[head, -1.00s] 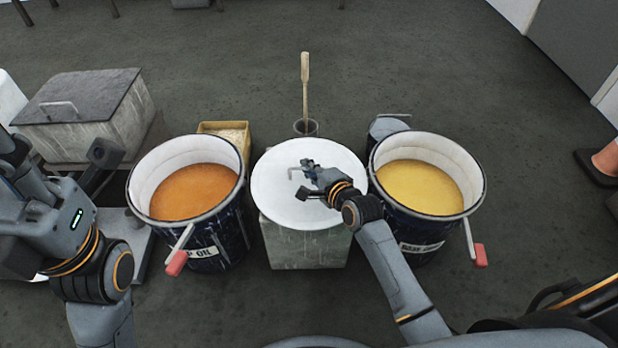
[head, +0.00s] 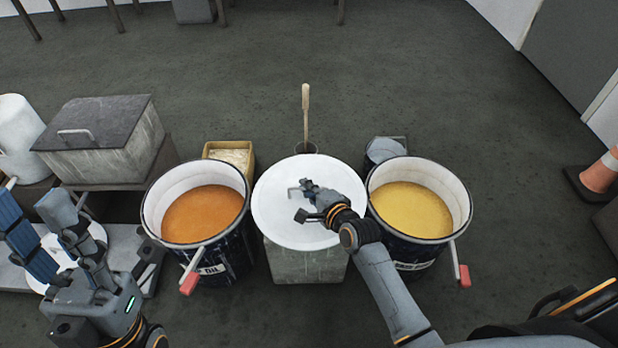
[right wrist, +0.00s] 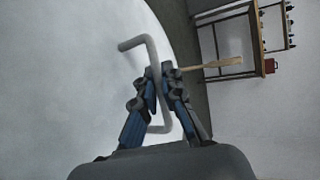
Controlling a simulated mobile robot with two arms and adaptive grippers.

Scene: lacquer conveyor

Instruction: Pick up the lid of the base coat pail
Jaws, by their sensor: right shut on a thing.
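The base coat pail (head: 407,247) is the dark pail on the right, uncovered, with yellow coating inside. A white round lid (head: 275,222) with a bent rod handle (head: 291,193) is over a grey block between the two pails; whether it rests on the block or hangs just above, I cannot tell. My right gripper (head: 307,187) is shut on the handle. In the right wrist view the fingers (right wrist: 157,75) close around the grey handle (right wrist: 148,42), with the white lid (right wrist: 60,80) behind. My left gripper (head: 35,200) is open at the left, fingers apart.
A second dark pail (head: 208,262) with orange coating stands left of the grey block (head: 305,266). Behind are a yellow box (head: 229,150) and a stick (head: 305,105) in a cup. Another white disc (head: 65,262) lies at the left. A cone (head: 600,172) stands far right.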

